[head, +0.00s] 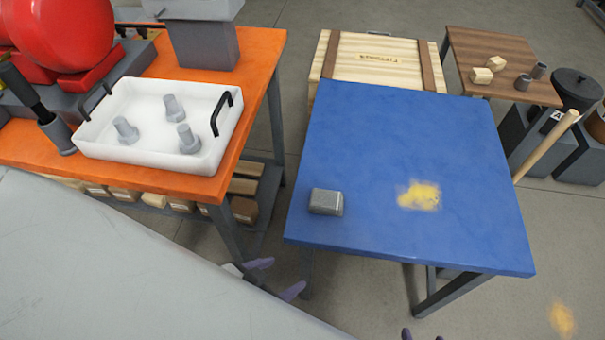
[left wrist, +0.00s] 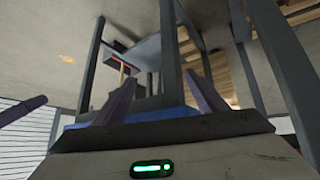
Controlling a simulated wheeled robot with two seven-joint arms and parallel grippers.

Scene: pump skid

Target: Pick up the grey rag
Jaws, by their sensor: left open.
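A small grey folded block, which looks like the grey rag (head: 326,202), lies near the left edge of the blue table (head: 390,130). My left gripper (head: 277,277) is open and empty, low and to the left of the blue table's front left corner, apart from the rag. Its two purple fingers also show spread apart in the left wrist view (left wrist: 161,78). The rag does not show clearly in the left wrist view.
A yellow stain (head: 419,195) marks the blue tabletop, which is otherwise clear. An orange workbench (head: 262,60) at the left holds a white tray (head: 90,142) with grey fittings. A wooden crate (head: 365,60) stands behind the blue table. A wooden handle (head: 547,145) leans at its right.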

